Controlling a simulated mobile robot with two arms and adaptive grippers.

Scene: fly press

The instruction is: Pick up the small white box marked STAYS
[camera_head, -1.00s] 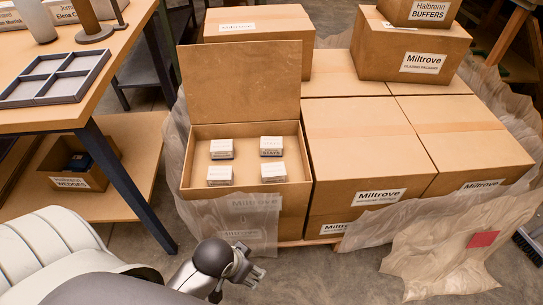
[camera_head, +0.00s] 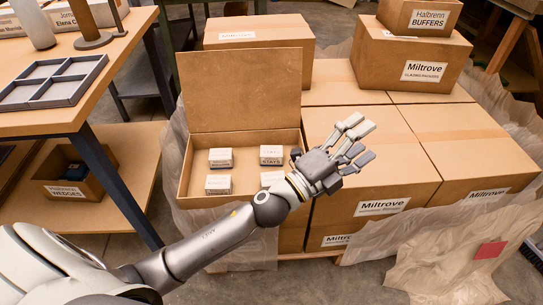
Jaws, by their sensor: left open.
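The small white box marked STAYS (camera_head: 271,155) sits in the back right of the open cardboard carton (camera_head: 186,165). Three similar small white boxes sit with it: one at back left (camera_head: 220,158), one at front left (camera_head: 218,185) and one at front right (camera_head: 271,178), which my left arm partly covers. My left gripper (camera_head: 358,142) is open and empty. It hangs over the closed cartons to the right of the open one, with its fingers pointing up and right, apart from the STAYS box. My right gripper is not in view.
Closed Miltrove cartons (camera_head: 345,130) stand right of and behind the open carton, whose lid (camera_head: 240,90) stands upright at its back. Loose wrapping (camera_head: 450,250) hangs around the stack. A workbench with a divided grey tray (camera_head: 52,84) is at left.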

